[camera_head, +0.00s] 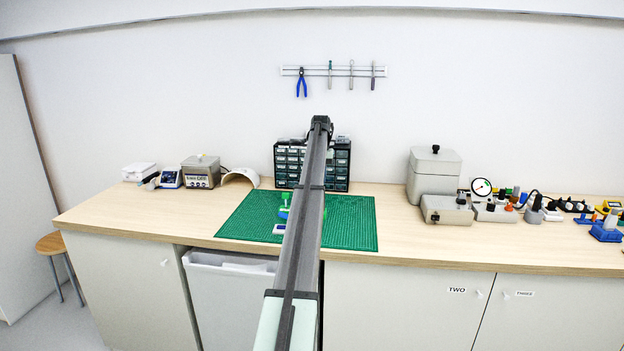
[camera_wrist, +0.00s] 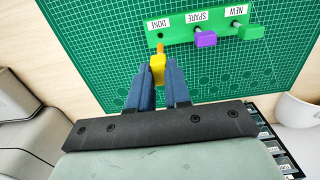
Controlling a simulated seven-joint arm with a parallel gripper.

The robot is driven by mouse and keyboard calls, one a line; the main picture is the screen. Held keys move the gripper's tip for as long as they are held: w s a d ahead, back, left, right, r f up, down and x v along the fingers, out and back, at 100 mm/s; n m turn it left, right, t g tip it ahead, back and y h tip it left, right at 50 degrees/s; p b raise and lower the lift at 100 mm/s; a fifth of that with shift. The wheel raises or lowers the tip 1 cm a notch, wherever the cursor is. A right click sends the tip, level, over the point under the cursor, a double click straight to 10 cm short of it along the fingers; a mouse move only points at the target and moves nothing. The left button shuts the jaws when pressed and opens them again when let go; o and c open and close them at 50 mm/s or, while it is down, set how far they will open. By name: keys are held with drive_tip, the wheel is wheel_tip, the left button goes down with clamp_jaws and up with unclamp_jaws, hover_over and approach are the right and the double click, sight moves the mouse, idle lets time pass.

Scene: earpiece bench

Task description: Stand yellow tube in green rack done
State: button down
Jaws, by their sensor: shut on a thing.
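My gripper (camera_wrist: 159,80) shows in the wrist view with its two blue fingers shut on the yellow tube (camera_wrist: 158,68). The tube's narrow orange end points toward the DONE label. The green rack (camera_wrist: 178,33) lies just beyond it, with white labels DONE, SPARE and NEW. A dark hole shows beside the DONE label, just past the tube's end; I cannot tell whether the tube touches the rack. A purple-capped tube (camera_wrist: 206,39) is at SPARE and a green-capped tube (camera_wrist: 250,32) at NEW. In the head view my arm hides the gripper and most of the rack.
The rack is on a green cutting mat (camera_head: 348,222), mostly bare around it. A drawer cabinet (camera_head: 342,165) stands behind the mat. A grey device (camera_head: 433,175) is to the right, with several small items farther right. Small instruments (camera_head: 201,172) stand at the left back.

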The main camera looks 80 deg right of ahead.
drive_tip(key=shift+f, duration=0.15)
idle(0.3)
drive_tip(key=shift+f, duration=2.1)
drive_tip(key=shift+f, duration=1.35)
drive_tip(key=c, duration=1)
unclamp_jaws()
drive_tip(key=shift+r, duration=0.1)
wheel_tip(320, 180, up, 14)
drive_tip(key=shift+f, duration=0.15)
